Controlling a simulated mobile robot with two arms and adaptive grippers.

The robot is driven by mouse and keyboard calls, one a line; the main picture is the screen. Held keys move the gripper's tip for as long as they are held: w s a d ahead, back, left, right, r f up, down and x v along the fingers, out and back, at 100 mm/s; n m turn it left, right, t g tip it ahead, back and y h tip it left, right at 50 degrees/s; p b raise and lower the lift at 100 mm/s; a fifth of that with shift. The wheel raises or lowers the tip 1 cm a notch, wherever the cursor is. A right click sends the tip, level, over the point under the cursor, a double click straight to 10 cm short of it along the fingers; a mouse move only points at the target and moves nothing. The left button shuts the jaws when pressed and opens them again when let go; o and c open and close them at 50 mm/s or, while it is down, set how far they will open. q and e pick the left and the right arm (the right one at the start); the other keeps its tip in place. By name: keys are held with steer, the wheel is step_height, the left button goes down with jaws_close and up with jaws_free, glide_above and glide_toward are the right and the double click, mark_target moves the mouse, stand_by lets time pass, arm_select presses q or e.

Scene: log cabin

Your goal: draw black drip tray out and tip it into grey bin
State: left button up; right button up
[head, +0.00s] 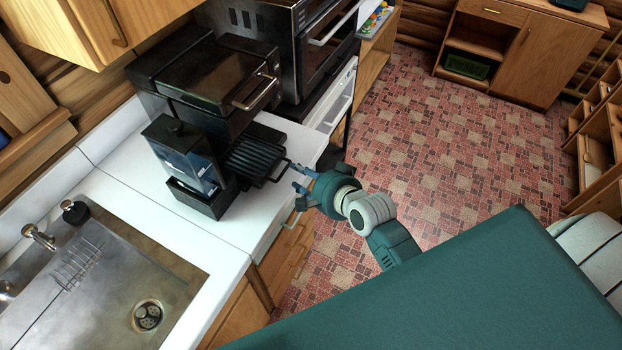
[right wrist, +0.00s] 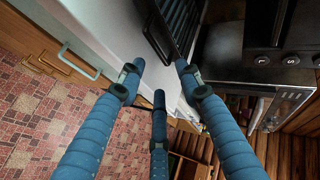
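In the right wrist view the ribbed tray (right wrist: 178,20) is at the top, beyond the fingertips. My right gripper (head: 299,179) is just off the handle end, near the counter's edge. Its three blue fingers (right wrist: 158,78) are spread, with nothing between them. Whether a fingertip touches the handle I cannot tell. I see no grey bin. My left gripper is not in view.
A steel sink (head: 110,285) is at the lower left. A dark grill-like appliance (head: 205,80) and an oven (head: 300,40) stand behind the tray. A drawer handle (right wrist: 78,60) sticks out below the counter. The tiled floor (head: 450,140) to the right is clear.

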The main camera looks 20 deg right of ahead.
steer(key=shift+v, duration=2.35)
steer(key=s+f+n+g+b, duration=0.2)
steer(key=s+f+b, duration=0.15)
steer(key=f, duration=0.95)
steer(key=s+f+n+g+h+b, duration=0.15)
steer(key=s+f, duration=0.35)
steer(key=f, duration=0.8)
steer(key=s+f+n+g+b, duration=0.25)
steer(key=s+f, duration=0.25)
steer(key=f, duration=0.8)
steer(key=s+d+f+n+g+b, duration=0.1)
steer(key=s+f+n+g+b, duration=0.1)
steer(key=s+f, duration=0.9)
steer(key=s+d+f+n+g+b, duration=0.1)
steer(key=s+f+n+b, duration=0.4)
steer(key=s+f, duration=0.6)
steer(key=s+n+g+h, duration=0.1)
steer(key=s+n, duration=0.1)
steer(key=s, duration=0.4)
steer(key=shift+d+g, duration=0.3)
steer(key=shift+f, duration=0.1)
